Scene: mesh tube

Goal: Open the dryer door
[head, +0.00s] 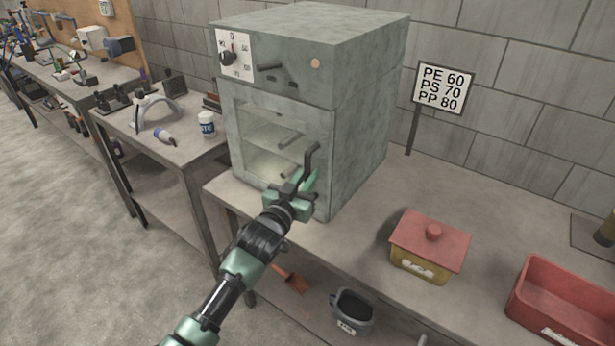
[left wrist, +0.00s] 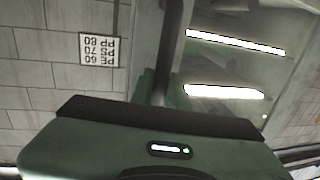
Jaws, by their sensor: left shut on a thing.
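The dryer (head: 365,100) is a grey-green box on the table, with a dial at its upper left front. Its door (head: 322,125) has a glass window with shelves behind it, and the door looks closed. A dark upright handle (head: 310,158) stands at the door's right side. My left gripper (head: 302,186) is at the handle's lower part and is shut on it. In the left wrist view, the dark handle bar (left wrist: 172,50) runs down to the gripper (left wrist: 158,92), with the window beside it. The fingertips are partly hidden. My right gripper is in neither view.
A sign (head: 442,88) stands right of the dryer. A red-lidded box (head: 430,240) and a red bin (head: 570,300) are on the table at right. A dark pot (head: 352,310) is on the lower shelf. A bench (head: 180,150) with small tools and a white jar (head: 206,123) is at left.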

